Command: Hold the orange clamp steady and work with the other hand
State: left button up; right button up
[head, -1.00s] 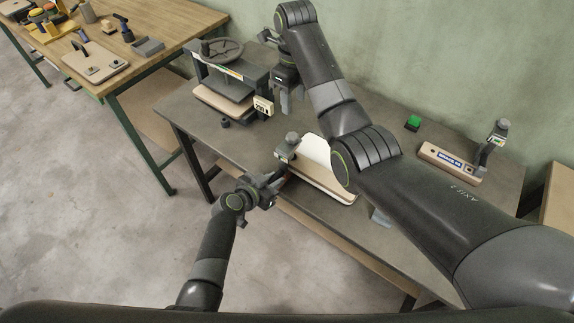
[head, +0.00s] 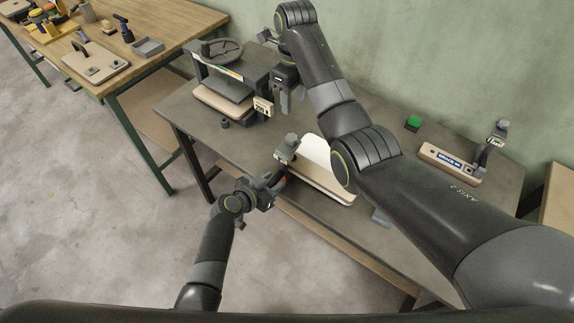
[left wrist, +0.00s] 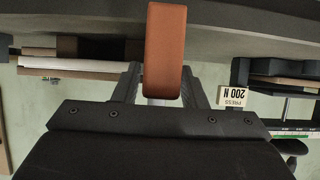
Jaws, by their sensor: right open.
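The clamp (head: 290,143) has a grey head at the near-left edge of the pale board stack (head: 318,172); its orange handle (head: 282,173) hangs below. The handle appears large in the left wrist view (left wrist: 165,50), between my left gripper's fingers (left wrist: 162,88). My left gripper (head: 272,183) is at the handle by the table's front edge. Whether its fingers touch the handle is not clear. My right gripper (head: 284,103) points down, open and empty, above the table just right of the press. My right arm hides part of the stack.
A press (head: 225,75) with a handwheel and a 200 N tag (head: 263,106) stands at the back left. A green button (head: 412,123) and a labelled wooden block (head: 448,163) with a grey clamp are at right. A wooden bench (head: 150,22) with tools stands far left.

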pick_arm(q)
jog(key=p+v, duration=0.3)
jog(key=v, duration=0.4)
dwell(0.4)
jog(key=shift+s+r, duration=0.1)
jog(key=shift+s, duration=0.05)
jog(key=o, duration=0.6)
jog(key=shift+c, duration=0.2)
